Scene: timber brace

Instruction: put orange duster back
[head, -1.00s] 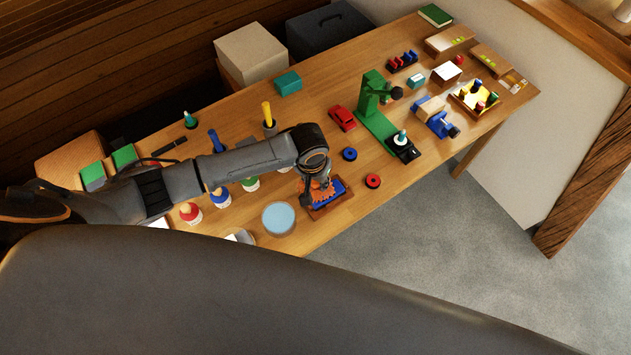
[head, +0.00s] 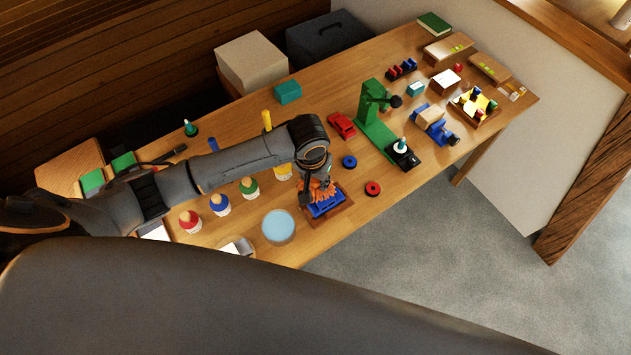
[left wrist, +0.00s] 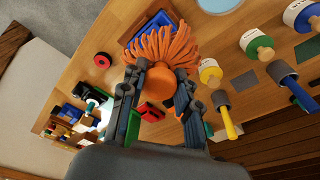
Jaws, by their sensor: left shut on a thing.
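My left gripper (head: 316,192) is shut on the orange duster (left wrist: 165,50). In the left wrist view the duster's round orange handle sits between the two fingers and its strands fan out beyond them. In the head view the orange strands (head: 322,187) show beside the fingers, over a blue piece (head: 327,206) in a wooden tray (head: 338,212). I cannot tell whether the strands touch the blue piece. The gripper and strands hide part of the tray. My right gripper is not in view.
A pale blue disc (head: 278,226) lies left of the tray. Red (head: 373,188) and blue (head: 349,162) rings lie to its right. Bottles with red, blue and green tops stand left. A yellow-handled tool (head: 267,120) stands near my arm.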

